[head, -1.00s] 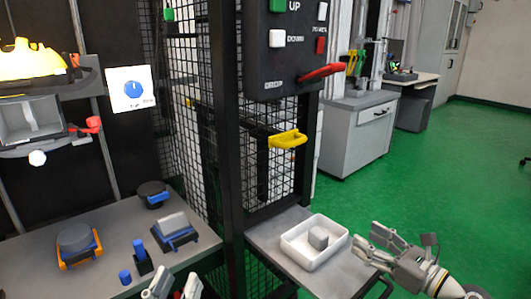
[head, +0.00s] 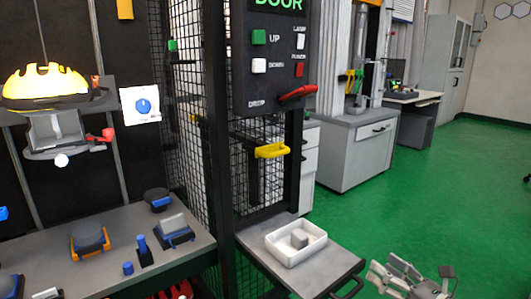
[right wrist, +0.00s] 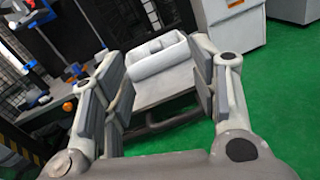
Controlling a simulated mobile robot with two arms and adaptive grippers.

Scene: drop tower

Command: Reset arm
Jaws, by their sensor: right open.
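My right gripper (head: 390,272) is at the lower right of the head view, in front of and to the right of the small side shelf. It is open and empty. In the right wrist view its fingers (right wrist: 162,85) are spread wide, with the white tray (right wrist: 160,56) beyond them. The gripper is apart from both. I cannot make out my left gripper in the head view.
The side shelf (head: 322,270) has a dark handle bar at its front. A mesh tower carries a button panel with a red lever (head: 297,94) and a yellow handle (head: 271,150). The workbench (head: 205,238) at left holds several devices. Green floor (head: 430,190) at right is open.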

